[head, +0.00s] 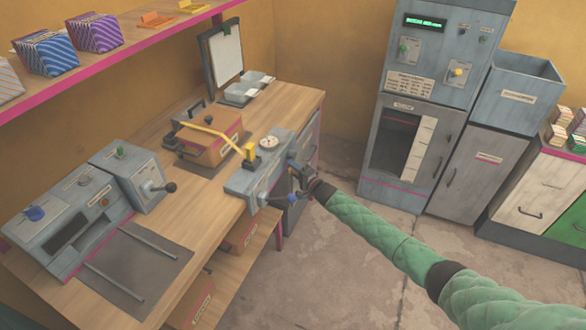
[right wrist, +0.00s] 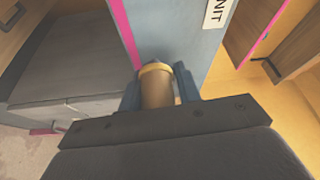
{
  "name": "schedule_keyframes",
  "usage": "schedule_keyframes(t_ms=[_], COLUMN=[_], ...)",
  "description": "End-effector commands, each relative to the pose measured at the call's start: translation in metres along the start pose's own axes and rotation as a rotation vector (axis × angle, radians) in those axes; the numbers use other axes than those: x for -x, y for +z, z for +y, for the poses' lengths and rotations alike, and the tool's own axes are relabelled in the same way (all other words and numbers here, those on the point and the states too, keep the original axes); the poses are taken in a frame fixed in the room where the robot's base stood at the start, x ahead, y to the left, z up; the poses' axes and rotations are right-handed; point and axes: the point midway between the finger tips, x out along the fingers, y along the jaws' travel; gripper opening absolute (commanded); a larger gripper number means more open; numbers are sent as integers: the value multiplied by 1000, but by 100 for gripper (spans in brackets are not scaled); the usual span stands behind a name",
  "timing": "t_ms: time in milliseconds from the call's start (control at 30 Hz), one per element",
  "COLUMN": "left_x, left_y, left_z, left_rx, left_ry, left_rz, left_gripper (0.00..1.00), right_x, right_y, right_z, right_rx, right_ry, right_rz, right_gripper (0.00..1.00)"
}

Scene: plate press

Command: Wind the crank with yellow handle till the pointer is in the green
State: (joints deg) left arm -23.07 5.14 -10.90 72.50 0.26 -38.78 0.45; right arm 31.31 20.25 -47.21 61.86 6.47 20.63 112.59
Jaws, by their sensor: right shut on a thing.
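The grey press unit (head: 240,184) stands at the right edge of the wooden bench, with a small round dial (head: 269,142) on top. The dial's pointer and any green zone are too small to read. My right gripper (head: 298,182) is at the unit's front right side. In the right wrist view, its two blue-grey fingers are shut on a tan crank handle (right wrist: 157,88) with a yellow band. The crank's arm is hidden behind the gripper. My left gripper is not in view.
A long yellow lever (head: 215,135) reaches over an orange-brown box on the bench. Grey control boxes (head: 80,214) stand at the left. A tall grey machine (head: 440,80) stands at the back; open floor lies between.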

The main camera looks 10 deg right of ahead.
Motion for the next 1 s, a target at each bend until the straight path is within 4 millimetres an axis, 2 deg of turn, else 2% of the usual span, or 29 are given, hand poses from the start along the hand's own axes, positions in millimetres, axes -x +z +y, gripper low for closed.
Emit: schedule_keyframes(t_ms=[33, 267, 300, 367, 767, 933, 1000], left_x=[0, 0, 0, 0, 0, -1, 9], left_y=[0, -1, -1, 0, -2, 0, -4], left_z=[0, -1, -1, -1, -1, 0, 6], left_rx=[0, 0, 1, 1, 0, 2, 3], left_ry=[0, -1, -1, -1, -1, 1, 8], left_rz=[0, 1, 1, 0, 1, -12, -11], left_gripper=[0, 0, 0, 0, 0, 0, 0], right_x=[2, 2, 2, 2, 2, 13, 22], right_y=[-10, -9, -9, -8, -2, -2, -2], right_z=[0, 1, 1, 1, 1, 4, 5], right_rx=[1, 2, 2, 2, 1, 2, 1], right_ry=[4, 5, 5, 5, 2, 3, 4], right_rz=[11, 10, 10, 9, 2, 2, 2], right_gripper=[0, 0, 41, 50, 50, 50, 50])
